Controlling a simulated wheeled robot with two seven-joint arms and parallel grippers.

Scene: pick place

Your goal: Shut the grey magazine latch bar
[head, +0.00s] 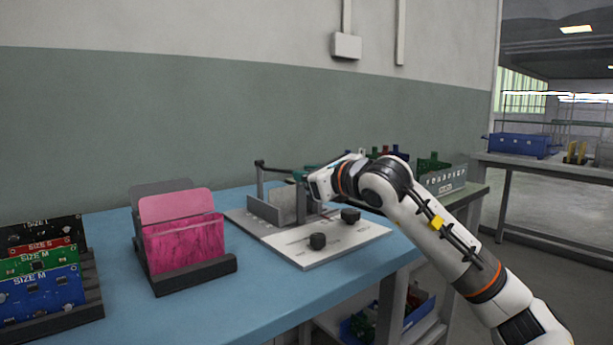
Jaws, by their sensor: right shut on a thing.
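The grey magazine (264,211) stands on a light base plate on the blue bench, with upright walls. The dark grey latch bar (275,168) runs across above it, from a post at the left toward my right gripper. My right gripper (304,177) is at the right end of the bar and is shut on it; the gripper and a teal part there hide the exact contact. I cannot tell whether the bar is fully down. My left gripper is out of view.
A rack with pink panels (184,245) and a rack of circuit boards (40,275) stand at the left. A grey bin (445,181) with green parts is behind my right arm. Blue bench between racks and magazine is clear.

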